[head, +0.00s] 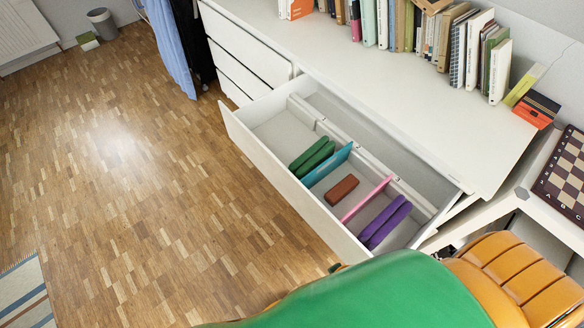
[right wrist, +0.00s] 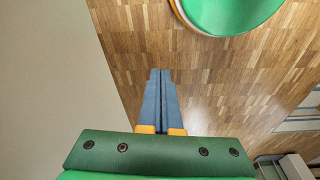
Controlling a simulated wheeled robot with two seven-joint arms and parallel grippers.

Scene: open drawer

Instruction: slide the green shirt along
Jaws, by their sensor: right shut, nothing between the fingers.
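The open white drawer (head: 257,160) sticks out from the dresser. In it, two dark green folded pieces (head: 318,160), which look like the green shirt folded or a pair of shirts, lie side by side left of a teal divider (head: 328,166). Right of that divider lies a reddish-brown block-like piece (head: 342,190), then a pink divider (head: 366,199) and purple folded pieces (head: 385,222). My right gripper (right wrist: 160,72) shows in the right wrist view, shut and empty, over the wooden floor beside a pale flat surface. My left gripper is in neither view.
The dresser top (head: 400,95) carries a row of books (head: 430,35) along the wall. A chessboard (head: 565,175) lies at the right edge. Blue cloth (head: 168,45) hangs at the upper left. The wooden floor (head: 120,190) left of the drawer is clear.

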